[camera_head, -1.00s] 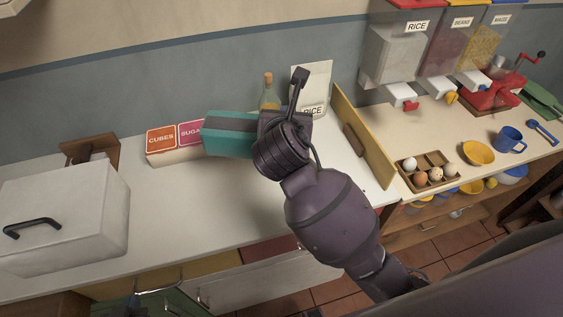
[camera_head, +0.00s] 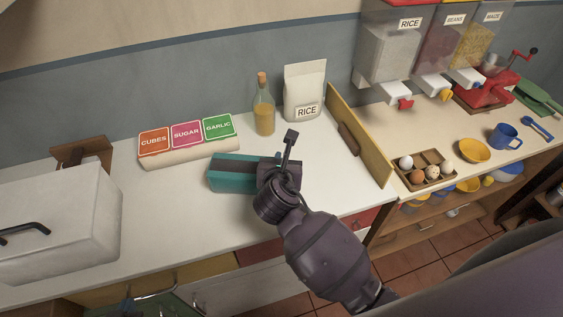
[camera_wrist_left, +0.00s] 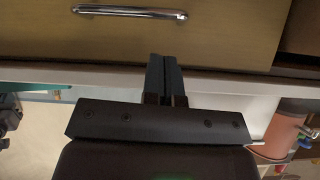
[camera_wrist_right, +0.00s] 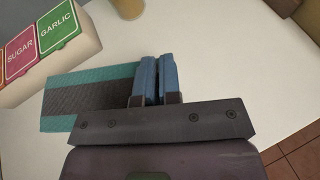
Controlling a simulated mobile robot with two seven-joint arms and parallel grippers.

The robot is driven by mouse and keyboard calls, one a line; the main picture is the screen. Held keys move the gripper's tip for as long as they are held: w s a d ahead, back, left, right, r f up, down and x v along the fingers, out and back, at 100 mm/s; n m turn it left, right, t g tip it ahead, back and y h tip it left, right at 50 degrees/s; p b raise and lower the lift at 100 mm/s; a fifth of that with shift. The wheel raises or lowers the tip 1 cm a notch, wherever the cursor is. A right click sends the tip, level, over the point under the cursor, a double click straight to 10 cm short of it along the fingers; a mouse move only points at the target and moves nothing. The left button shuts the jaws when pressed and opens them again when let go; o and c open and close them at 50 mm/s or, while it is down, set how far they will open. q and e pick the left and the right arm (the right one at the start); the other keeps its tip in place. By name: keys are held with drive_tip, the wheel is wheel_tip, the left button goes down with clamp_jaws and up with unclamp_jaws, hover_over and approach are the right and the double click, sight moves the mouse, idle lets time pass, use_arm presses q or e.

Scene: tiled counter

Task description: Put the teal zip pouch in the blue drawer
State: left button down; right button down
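The teal zip pouch (camera_head: 228,174), with a dark grey band, is over the white counter in front of the label box. My right gripper (camera_head: 284,176) is at the pouch's right end. In the right wrist view the blue fingers (camera_wrist_right: 156,80) are close together on the end of the pouch (camera_wrist_right: 85,97). I cannot tell whether the pouch touches the counter. My left gripper is outside the head view; in the left wrist view its fingers (camera_wrist_left: 165,76) are together and empty near a yellow-brown drawer with a metal handle (camera_wrist_left: 130,12). I see no blue drawer front.
The box with cubes, sugar and garlic labels (camera_head: 188,155) stands behind the pouch. A corked bottle (camera_head: 264,112) and rice bag (camera_head: 305,95) are farther back. A wooden divider (camera_head: 365,145) stands right, a white bin (camera_head: 60,225) left. Counter between bin and pouch is clear.

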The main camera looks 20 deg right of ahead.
drive_tip(key=c, duration=1.8)
unclamp_jaws()
drive_tip(key=shift+f, duration=0.3)
drive_tip(key=o, duration=0.7)
drive_tip(key=shift+s, duration=0.1)
